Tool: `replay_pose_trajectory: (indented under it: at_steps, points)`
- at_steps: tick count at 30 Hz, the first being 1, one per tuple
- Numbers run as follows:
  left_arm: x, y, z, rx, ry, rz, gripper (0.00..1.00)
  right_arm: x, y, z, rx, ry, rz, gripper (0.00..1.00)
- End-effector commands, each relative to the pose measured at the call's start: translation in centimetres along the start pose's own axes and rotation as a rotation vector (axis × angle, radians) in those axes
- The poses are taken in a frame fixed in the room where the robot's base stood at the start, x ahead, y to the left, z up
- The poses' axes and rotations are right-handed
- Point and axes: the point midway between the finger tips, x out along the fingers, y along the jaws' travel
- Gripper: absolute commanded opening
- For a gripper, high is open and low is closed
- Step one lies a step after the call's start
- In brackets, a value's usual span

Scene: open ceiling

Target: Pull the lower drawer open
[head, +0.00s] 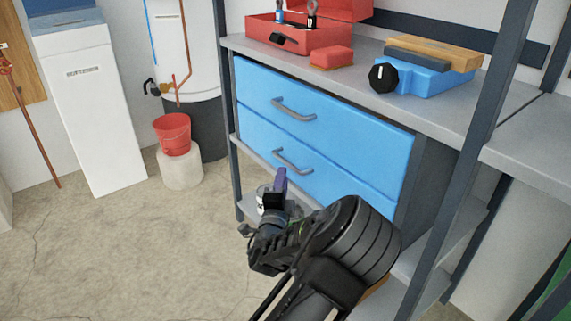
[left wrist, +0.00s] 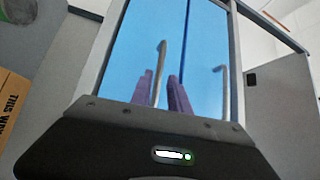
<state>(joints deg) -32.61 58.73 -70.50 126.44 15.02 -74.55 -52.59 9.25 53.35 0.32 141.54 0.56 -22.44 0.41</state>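The lower drawer (head: 330,178) is blue and looks shut, flush below the upper drawer. Its grey bar handle (head: 292,162) also shows in the left wrist view (left wrist: 161,62), where the drawers appear turned on their side. My left gripper (head: 281,180), with purple fingers, is just in front of and below this handle in the head view. In the left wrist view its fingers (left wrist: 161,88) stand apart, with the lower handle lined up between them. I cannot tell whether they touch it. My right gripper is not in view.
The upper drawer (head: 345,115) has a similar handle (head: 293,110). A dark shelf post (head: 468,170) stands right of my arm.

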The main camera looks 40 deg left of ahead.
Motion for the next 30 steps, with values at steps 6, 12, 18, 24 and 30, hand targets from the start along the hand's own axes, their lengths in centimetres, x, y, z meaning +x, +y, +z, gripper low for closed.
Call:
replay_pose_trajectory:
  at_steps: [6, 12, 18, 24, 30]
  points:
    - [2.5, 0.2, 0.1, 0.0, -0.001, -0.003, 0.22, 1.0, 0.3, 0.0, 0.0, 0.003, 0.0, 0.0]
    - [5.6, 0.2, 0.1, -0.001, 0.0, -0.001, 0.22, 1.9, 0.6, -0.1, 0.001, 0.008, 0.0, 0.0]
    - [7.3, 0.1, 0.1, -0.001, -0.001, -0.001, 0.22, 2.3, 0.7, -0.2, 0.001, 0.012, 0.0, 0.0]
    - [7.4, 0.1, 0.1, -0.001, -0.001, 0.001, 0.22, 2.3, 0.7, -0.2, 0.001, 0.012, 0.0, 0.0]
    - [7.4, 0.1, 0.1, -0.001, -0.001, 0.001, 0.11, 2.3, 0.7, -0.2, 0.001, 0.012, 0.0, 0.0]
